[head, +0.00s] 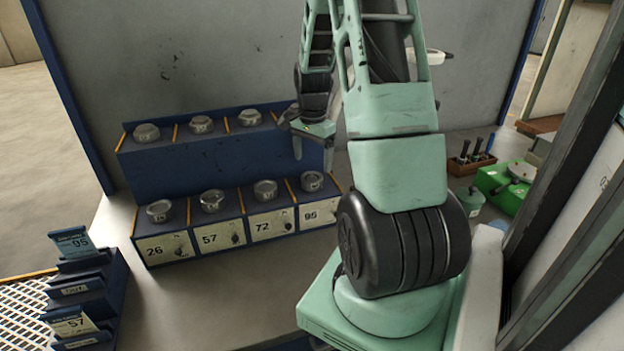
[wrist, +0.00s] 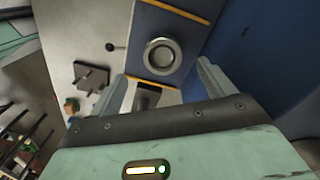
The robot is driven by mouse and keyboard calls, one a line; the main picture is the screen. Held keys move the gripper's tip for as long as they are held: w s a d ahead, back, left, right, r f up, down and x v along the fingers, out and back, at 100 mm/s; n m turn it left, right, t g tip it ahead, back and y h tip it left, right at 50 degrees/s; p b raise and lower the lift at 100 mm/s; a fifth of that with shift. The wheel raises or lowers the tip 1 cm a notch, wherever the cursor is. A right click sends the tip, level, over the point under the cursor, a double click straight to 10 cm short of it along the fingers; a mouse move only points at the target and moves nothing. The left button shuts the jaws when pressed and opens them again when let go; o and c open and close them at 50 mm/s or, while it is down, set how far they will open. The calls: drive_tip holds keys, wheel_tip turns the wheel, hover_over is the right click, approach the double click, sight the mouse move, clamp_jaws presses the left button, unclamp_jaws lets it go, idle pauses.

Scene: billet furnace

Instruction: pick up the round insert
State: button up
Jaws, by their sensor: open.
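Several round grey metal inserts sit on a blue two-step rack (head: 200,160). My gripper partly hides the upper right insert.
A wooden tool box (head: 470,165) and a green case (head: 508,185) are at the right. A grey panel stands behind the rack. The light counter before the rack is clear.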

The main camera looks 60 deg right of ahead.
sight(312, 178)
drive_tip(key=shift+w+d+f+p, duration=0.1)
drive_tip(key=shift+f+p, duration=0.5)
drive_tip(key=shift+f, duration=0.75)
drive_tip(key=shift+w+d+f+p, duration=0.1)
drive_tip(key=shift+f+p, duration=0.5)
drive_tip(key=shift+f, duration=0.75)
drive_tip(key=c, duration=1.6)
drive_tip(key=shift+o, duration=0.2)
drive_tip(key=shift+r, duration=0.1)
